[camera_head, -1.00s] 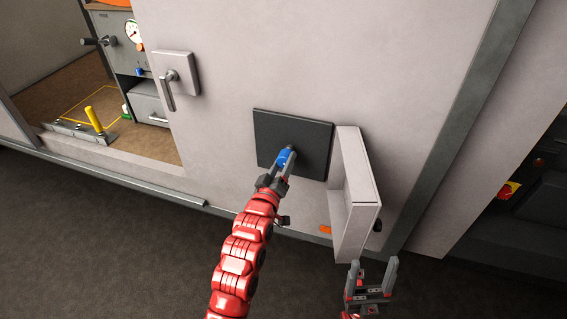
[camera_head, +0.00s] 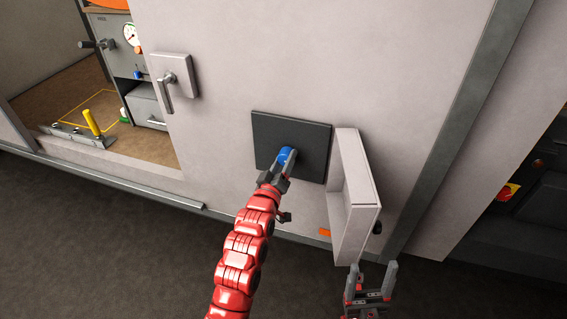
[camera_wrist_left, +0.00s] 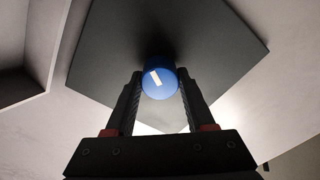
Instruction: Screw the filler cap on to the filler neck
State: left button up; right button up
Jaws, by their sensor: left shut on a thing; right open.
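The blue filler cap (camera_head: 285,154) is at the middle of a dark square panel (camera_head: 262,128) in the pale wall. My left gripper (camera_head: 281,164) is shut on the cap. In the left wrist view the cap (camera_wrist_left: 160,86) is round with a white mark on its face, between the two fingers of my left gripper (camera_wrist_left: 158,92). The filler neck is mostly hidden behind the cap; a dark part shows just above it there. I cannot tell whether the cap is threaded on. My right gripper (camera_head: 371,278) is open and empty, low at the right, apart from the panel.
An open pale flap (camera_head: 358,205) stands out from the wall just right of the panel. A door handle (camera_head: 168,92) is at upper left. An open doorway at left shows a grey cabinet and a yellow lever (camera_head: 92,121). Dark floor lies below.

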pick_arm(q)
jog(key=shift+d+f+m+b, duration=0.1)
jog(key=shift+m+b, duration=0.35)
jog(key=shift+m, duration=0.25)
jog(key=shift+m+b, duration=0.45)
jog(key=shift+m, duration=0.65)
jog(key=shift+w+m, duration=0.1)
jog(key=shift+m, duration=0.7)
jog(key=shift+m+b, duration=0.4)
jog(key=shift+m, duration=2.2)
